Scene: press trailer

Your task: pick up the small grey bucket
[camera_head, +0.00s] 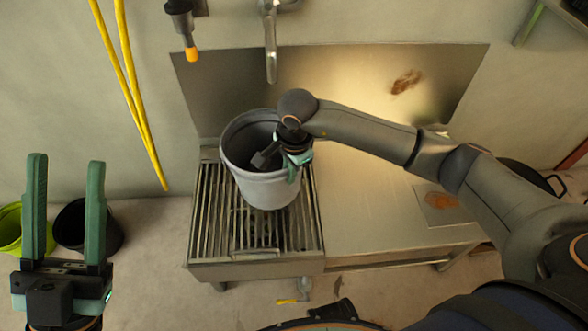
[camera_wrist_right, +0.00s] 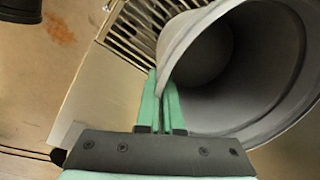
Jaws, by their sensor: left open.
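The small grey bucket (camera_head: 266,188) stands upright on the slatted metal grate at the sink, in the head view. In the right wrist view the bucket (camera_wrist_right: 265,75) fills the upper right, its mouth facing the camera. My right gripper (camera_head: 293,168) is at the bucket's right rim. In the right wrist view its green fingers (camera_wrist_right: 164,100) are close together, one on each side of the bucket wall, pinching it. My left gripper (camera_head: 66,160) is open and empty at the far left, well apart from the bucket.
The slatted grate (camera_head: 225,215) joins a metal counter (camera_head: 365,205) on the right. A tap (camera_head: 270,50) hangs above the bucket. A yellow hose (camera_head: 130,90) hangs on the left wall. A black bucket (camera_head: 80,228) and a lime-green bucket (camera_head: 10,228) stand on the floor at left.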

